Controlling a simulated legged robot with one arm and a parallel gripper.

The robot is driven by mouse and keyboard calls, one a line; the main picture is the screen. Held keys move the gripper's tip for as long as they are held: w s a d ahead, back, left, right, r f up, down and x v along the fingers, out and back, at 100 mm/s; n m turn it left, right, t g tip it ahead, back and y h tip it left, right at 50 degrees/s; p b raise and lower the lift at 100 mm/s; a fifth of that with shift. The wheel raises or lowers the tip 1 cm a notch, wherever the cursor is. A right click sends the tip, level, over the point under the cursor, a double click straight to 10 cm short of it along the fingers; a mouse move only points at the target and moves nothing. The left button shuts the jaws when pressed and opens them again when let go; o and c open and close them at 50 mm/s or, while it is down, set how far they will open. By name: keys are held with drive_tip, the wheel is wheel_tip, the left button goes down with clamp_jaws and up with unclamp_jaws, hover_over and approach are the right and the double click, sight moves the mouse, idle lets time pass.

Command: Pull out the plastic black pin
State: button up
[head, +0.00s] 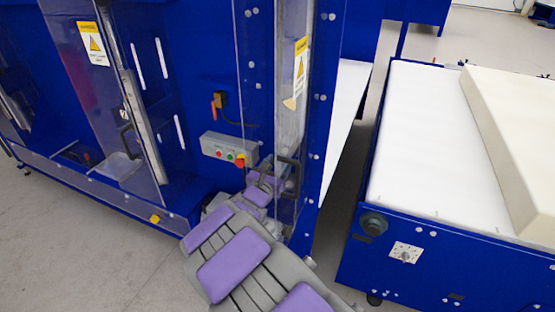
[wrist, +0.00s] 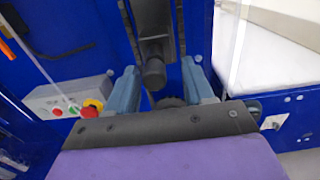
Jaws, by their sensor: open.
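My gripper (wrist: 160,70) is open, its two blue-grey fingers standing left and right of a dark rounded cylinder end (wrist: 154,73). The cylinder hangs below a dark vertical bar, and I cannot tell whether it is the black pin. No finger clearly touches it. In the head view my gripper (head: 268,174) is beside the black door handle (head: 294,178), low on the clear door of the blue machine, and my arm partly hides that area. A black block (head: 221,99) with an orange piece and a black cable is on the blue panel above.
A grey control box (head: 222,150) with a red emergency button (wrist: 92,107) is left of my gripper. The blue machine's clear door (head: 291,90) stands close by. At right, a white-topped table (head: 415,130) bears a cream foam block (head: 510,130). Grey floor is free at lower left.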

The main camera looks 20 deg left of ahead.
drive_tip(key=shift+d+r, duration=0.1)
drive_tip(key=shift+d, duration=0.25)
drive_tip(key=shift+a, duration=0.15)
drive_tip(key=shift+a+p, duration=0.65)
drive_tip(key=shift+p, duration=0.05)
clamp_jaws()
idle(0.4)
